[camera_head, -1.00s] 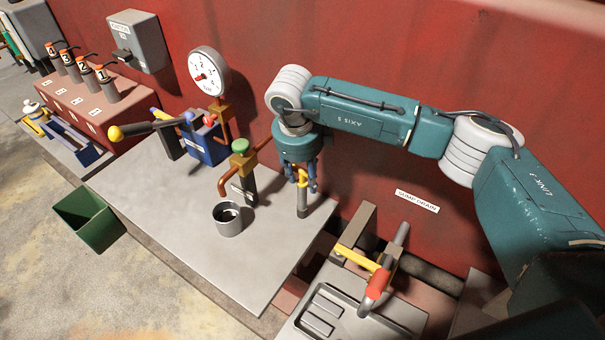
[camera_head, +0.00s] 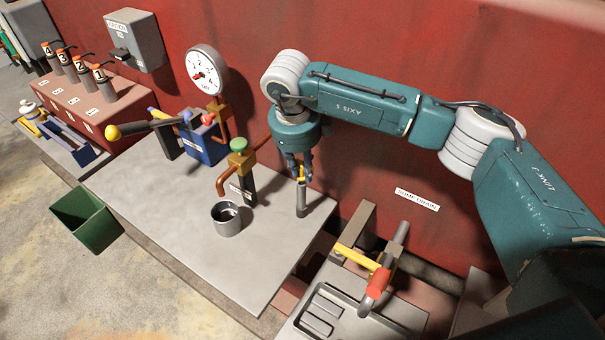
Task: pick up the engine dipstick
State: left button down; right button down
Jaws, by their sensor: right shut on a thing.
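The engine dipstick (camera_head: 302,171) shows its yellow handle at the top of an upright grey tube (camera_head: 302,200), which stands near the back right edge of the grey bench. My right gripper (camera_head: 300,168) points straight down from above and is shut on the yellow handle. The blue fingers partly hide the handle. The part of the dipstick below the handle is hard to make out at this size. My left gripper is not in view.
A metal cup (camera_head: 227,219) stands under a copper spout beside the green-topped valve (camera_head: 238,146), left of the gripper. A pressure gauge (camera_head: 207,70) rises behind. The bench front (camera_head: 250,270) is clear.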

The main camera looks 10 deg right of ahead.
notch_tip(320, 180, up, 18)
jog(key=b, duration=0.4)
jog(key=shift+d, duration=0.15)
jog(key=c, duration=2.2)
grip_release()
grip_shut()
jog(key=shift+f, duration=0.1)
jog(key=shift+f+b, duration=0.1)
jog(key=shift+b, duration=0.25)
